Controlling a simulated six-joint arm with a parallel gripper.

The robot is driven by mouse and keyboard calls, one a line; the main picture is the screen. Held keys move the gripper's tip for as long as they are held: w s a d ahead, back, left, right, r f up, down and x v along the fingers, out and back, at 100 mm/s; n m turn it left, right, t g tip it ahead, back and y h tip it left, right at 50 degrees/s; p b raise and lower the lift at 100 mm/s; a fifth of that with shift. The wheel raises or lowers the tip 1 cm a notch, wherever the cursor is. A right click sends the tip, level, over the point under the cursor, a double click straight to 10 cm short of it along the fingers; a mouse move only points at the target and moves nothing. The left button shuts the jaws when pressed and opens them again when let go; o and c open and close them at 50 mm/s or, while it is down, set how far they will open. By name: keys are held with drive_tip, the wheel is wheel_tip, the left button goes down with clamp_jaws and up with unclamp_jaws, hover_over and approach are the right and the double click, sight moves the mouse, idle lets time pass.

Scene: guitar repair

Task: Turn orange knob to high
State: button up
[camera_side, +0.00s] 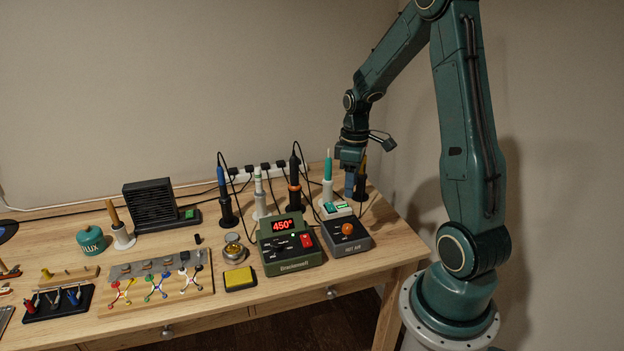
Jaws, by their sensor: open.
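The orange knob (347,229) sits on top of the dark grey hot air station (346,243) at the right end of the bench. A small white switch block with a green light (337,209) is just behind it. My gripper (350,188) is open and points down, behind and above the knob, beside the teal-tipped tool in its white holder. It appears apart from the knob. The knob's setting is too small to read.
A soldering station (290,246) showing 450° stands left of the hot air station. Several tools in holders, such as the teal-tipped one (328,180) and the orange-banded one (294,185), stand behind with loose cables. The bench (385,262) is clear at front right.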

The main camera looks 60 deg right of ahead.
sight(348, 226)
drive_tip(key=f, duration=1.2)
drive_tip(key=shift+s+a+f, duration=0.1)
drive_tip(key=shift+a+f, duration=0.05)
drive_tip(key=shift+a, duration=0.2)
drive_tip(key=c, duration=1)
